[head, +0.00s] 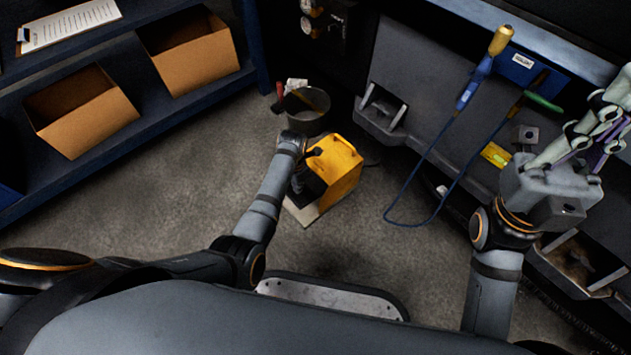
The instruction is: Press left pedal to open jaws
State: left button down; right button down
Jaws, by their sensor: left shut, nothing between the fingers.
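The right pedal housing (580,265) sits near the right edge, partly behind my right arm. My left gripper (305,180) is shut and empty. It hangs below its wrist by the yellow container, left of and nearer than the left pedal, clear of it. My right gripper (592,140) is at the right, in front of the machine. Its fingertips run to the picture's edge, so its opening is unclear.
A yellow container (340,165) and a grey bin (306,108) with tools stand on the floor by my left arm. A blue hose (425,165) loops down from the machine. A shelf with cardboard boxes (85,110) stands left. Floor at left is clear.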

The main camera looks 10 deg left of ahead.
pick_arm(q)
jog(key=shift+f+b, duration=1.3)
jog(key=shift+f, duration=1)
notch_tip(320, 180, up, 10)
jog(key=p, duration=1)
jog(key=shift+f, duration=0.4)
